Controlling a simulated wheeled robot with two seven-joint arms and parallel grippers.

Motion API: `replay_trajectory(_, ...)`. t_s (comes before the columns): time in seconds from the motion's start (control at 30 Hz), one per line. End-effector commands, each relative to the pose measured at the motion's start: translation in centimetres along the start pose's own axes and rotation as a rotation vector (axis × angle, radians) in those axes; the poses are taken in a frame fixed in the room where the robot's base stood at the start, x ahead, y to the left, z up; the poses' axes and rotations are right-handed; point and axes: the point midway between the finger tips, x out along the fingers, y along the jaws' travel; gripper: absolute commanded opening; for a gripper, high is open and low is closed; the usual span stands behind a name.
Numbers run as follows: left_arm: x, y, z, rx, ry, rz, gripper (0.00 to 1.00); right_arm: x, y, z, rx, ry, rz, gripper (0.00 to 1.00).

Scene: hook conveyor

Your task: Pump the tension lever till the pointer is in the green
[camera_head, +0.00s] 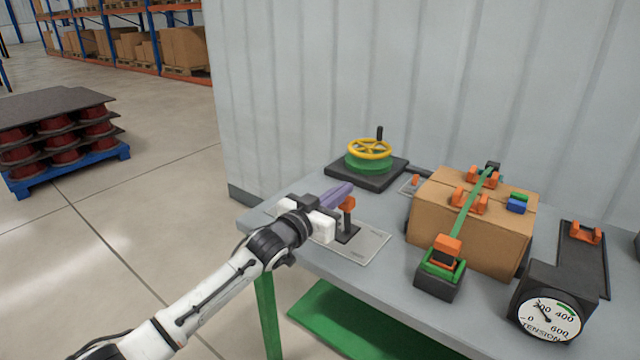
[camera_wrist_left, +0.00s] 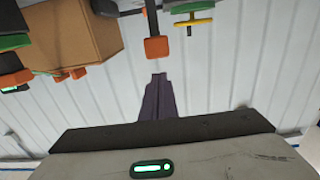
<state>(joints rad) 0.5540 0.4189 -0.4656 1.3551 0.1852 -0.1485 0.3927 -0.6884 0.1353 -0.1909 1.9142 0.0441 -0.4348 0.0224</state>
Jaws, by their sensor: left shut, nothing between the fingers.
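The tension gauge (camera_head: 548,315) is at the front right. Its pointer lies to the left of the green band, on the low side near 200. A dark upright lever with an orange block on top (camera_head: 348,203) stands on a marked plate at the table's left; the block also shows in the wrist view (camera_wrist_left: 157,47). My left gripper (camera_head: 347,187) is shut and empty, its purple fingers beside the orange block. In the wrist view a small gap separates the fingertips (camera_wrist_left: 158,78) from the block. My right gripper is out of view.
A cardboard box (camera_head: 480,243) with a green strap (camera_head: 467,205) stands mid-table. An orange-and-green ratchet (camera_head: 441,266) sits at its front. A yellow handwheel (camera_head: 369,149) is behind the lever. An orange-hooked black plate (camera_head: 585,240) is at right. A wall closes the back.

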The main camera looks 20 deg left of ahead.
Motion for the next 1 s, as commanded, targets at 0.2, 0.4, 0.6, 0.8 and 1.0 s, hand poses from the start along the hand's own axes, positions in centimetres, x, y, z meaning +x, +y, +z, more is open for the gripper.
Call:
replay_trajectory(0.2, -3.5, 0.0, -1.7, 0.001, -0.001, 0.001, 0.0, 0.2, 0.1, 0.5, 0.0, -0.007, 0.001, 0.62)
replay_trajectory(0.4, -5.8, 0.0, -3.0, 0.0, -0.002, 0.001, 0.0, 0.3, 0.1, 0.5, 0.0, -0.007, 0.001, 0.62)
replay_trajectory(0.6, -6.8, 0.0, -3.6, 0.0, -0.003, 0.0, 0.0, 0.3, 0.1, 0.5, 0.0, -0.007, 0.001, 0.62)
replay_trajectory(0.8, -6.8, 0.0, -3.7, 0.0, -0.003, 0.0, 0.0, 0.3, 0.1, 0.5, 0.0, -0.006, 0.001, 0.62)
replay_trajectory(1.0, -6.8, 0.0, -3.7, 0.0, -0.003, 0.0, 0.0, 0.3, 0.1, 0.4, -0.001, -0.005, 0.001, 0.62)
